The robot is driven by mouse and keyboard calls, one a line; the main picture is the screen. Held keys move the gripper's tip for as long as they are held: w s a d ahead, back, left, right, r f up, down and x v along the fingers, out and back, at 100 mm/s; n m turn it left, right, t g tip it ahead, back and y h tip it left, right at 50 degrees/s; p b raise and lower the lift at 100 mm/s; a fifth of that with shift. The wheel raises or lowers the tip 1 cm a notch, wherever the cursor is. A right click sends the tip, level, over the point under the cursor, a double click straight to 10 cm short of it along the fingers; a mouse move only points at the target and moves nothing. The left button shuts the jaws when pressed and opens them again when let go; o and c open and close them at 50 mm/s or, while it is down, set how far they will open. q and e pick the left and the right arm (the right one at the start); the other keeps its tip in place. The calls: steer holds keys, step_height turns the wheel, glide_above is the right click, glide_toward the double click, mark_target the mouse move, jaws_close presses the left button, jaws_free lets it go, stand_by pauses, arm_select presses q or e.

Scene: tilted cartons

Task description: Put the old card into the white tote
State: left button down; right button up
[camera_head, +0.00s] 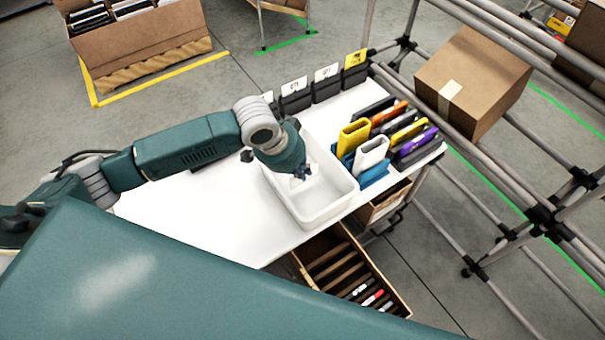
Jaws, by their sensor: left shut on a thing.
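The white tote (338,203) stands on the white table (228,220), open side up. My left arm reaches in from the left, and my left gripper (301,174) points down over the tote's left half. It is shut on a small whitish piece that is mostly hidden and blends with the tote; it looks like the old card (297,183), but its print cannot be read. I cannot tell whether the card touches the tote's floor. My right gripper is not in view.
Black holders (295,101) with white cards and one yellow card (356,59) line the table's back edge. A wooden box (345,262) with markers sits below the front edge. A tilted carton (472,80) rests on rails at right.

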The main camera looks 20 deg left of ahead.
arm_select(q)
steer(key=shift+f, duration=1.2)
steer(key=c, duration=1.9)
jaws_free()
steer(key=shift+f, duration=0.1)
steer(key=shift+c, duration=0.2)
steer(key=v, duration=1.2)
steer(key=shift+s, duration=0.1)
